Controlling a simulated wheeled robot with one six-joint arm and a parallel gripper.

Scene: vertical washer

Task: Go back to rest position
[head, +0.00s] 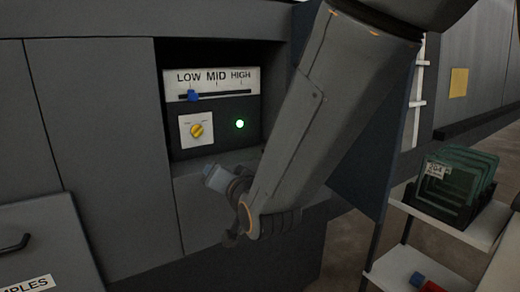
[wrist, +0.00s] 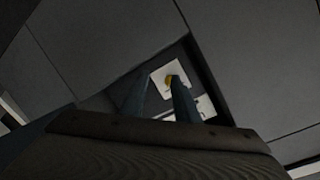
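The control panel (head: 221,143) is recessed in a grey cabinet. It has a blue slider (head: 193,96) under LOW, a yellow knob (head: 197,131) on a white plate, and a lit green light (head: 239,124). My gripper (head: 212,177) is in front of the cabinet, just below the panel, seemingly apart from it. In the wrist view my gripper (wrist: 161,78) has its two fingers spread, with nothing held between them. The yellow knob (wrist: 171,80) shows beyond the fingers. The slider is not clear in the wrist view.
A white shelf (head: 460,228) at the right holds a dark rack of green-framed panels (head: 457,178). Red and blue items (head: 425,283) lie on a lower shelf. A drawer (head: 45,250) with a dark handle is at lower left. Open floor shows between cabinet and shelf.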

